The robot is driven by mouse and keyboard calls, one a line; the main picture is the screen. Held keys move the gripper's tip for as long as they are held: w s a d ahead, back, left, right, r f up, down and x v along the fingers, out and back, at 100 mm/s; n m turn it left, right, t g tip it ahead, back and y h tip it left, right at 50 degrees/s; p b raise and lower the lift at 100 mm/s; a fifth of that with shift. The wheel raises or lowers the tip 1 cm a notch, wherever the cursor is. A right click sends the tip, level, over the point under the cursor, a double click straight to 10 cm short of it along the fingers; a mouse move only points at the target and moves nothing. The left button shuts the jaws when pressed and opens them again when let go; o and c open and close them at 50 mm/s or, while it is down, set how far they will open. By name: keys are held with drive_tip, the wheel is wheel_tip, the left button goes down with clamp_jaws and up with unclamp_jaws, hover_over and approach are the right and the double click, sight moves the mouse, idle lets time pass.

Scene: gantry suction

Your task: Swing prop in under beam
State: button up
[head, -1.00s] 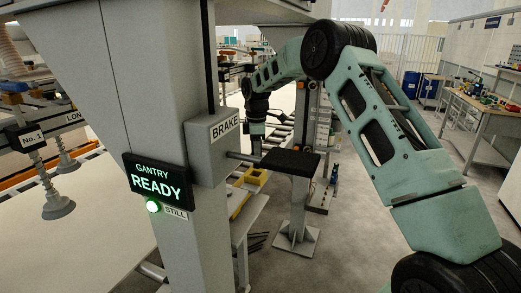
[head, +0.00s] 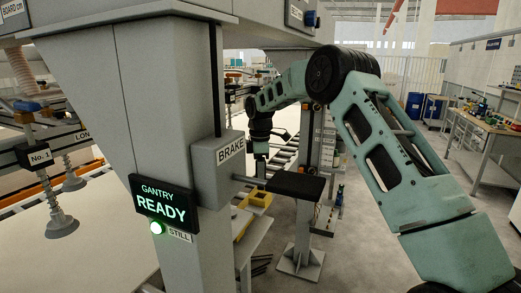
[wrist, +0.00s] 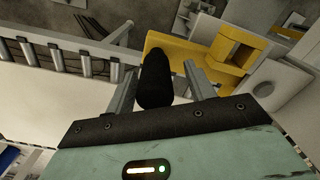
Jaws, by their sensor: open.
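My gripper (wrist: 160,68) is open, with one finger on each side of a black rounded knob or grip (wrist: 155,82) in the wrist view. A gap shows on both sides of it, and I cannot tell if it is the prop's handle. In the head view my gripper (head: 261,165) hangs small, beyond the black pad beside the BRAKE box (head: 222,155). The grey gantry beam (head: 262,30) runs across the top. A grey post on a square foot (head: 301,262) stands under it; I cannot tell if this is the prop.
A black pad (head: 294,186) juts out near the column. A yellow bracket (wrist: 235,50) lies close by in the wrist view.

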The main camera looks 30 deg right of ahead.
wheel_tip(320, 180, up, 16)
drive_tip(key=b, duration=0.3)
drive_tip(key=shift+s+r, duration=0.25)
drive_tip(key=shift+s, duration=0.05)
drive_tip(key=shift+a, duration=0.1)
idle(0.4)
drive_tip(key=shift+s+d, duration=0.15)
drive_tip(key=shift+d, duration=0.4)
